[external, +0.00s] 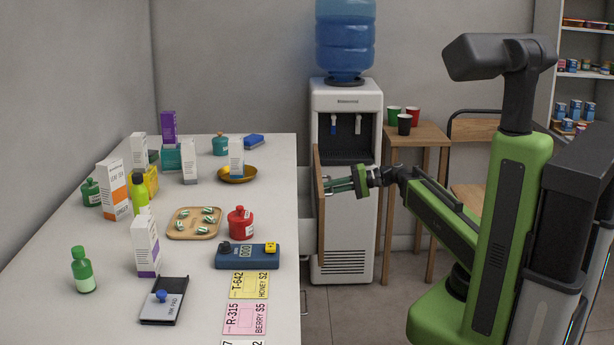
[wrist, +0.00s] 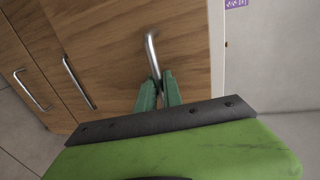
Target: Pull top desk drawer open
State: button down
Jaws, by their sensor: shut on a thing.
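The top desk drawer has a wooden front (external: 319,205) that stands out from the right side of the white-topped desk, with a pale drawer side (external: 305,188) showing in the gap. It is partly open. In the wrist view the wooden front (wrist: 110,45) fills the upper left. My gripper (external: 335,187) is level with the front, on its outer side. In the wrist view its green fingers (wrist: 157,82) are closed around the lower end of the curved metal handle (wrist: 151,48). The drawer's inside is mostly hidden.
The desk top (external: 190,325) holds bottles, boxes, a tray (external: 182,231) and price cards. A water dispenser (external: 345,240) stands behind the drawer, with a small wooden table (external: 425,133) beside it. Two more handles (wrist: 78,82) show on lower fronts. Floor (external: 350,315) is clear before the dispenser.

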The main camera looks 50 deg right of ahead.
jog(key=f+v, duration=0.2)
jog(key=v, duration=1)
jog(key=f+v, duration=0.3)
jog(key=v, duration=1)
jog(key=shift+s+d, duration=0.5)
jog(key=shift+f, duration=0.15)
jog(key=c, duration=1.8)
grip_release()
jog(key=shift+o, duration=0.2)
jog(key=s+d+r+p, duration=0.3)
jog(key=r+p, duration=0.5)
jog(key=shift+s+d, duration=0.2)
jog(key=shift+s, duration=0.05)
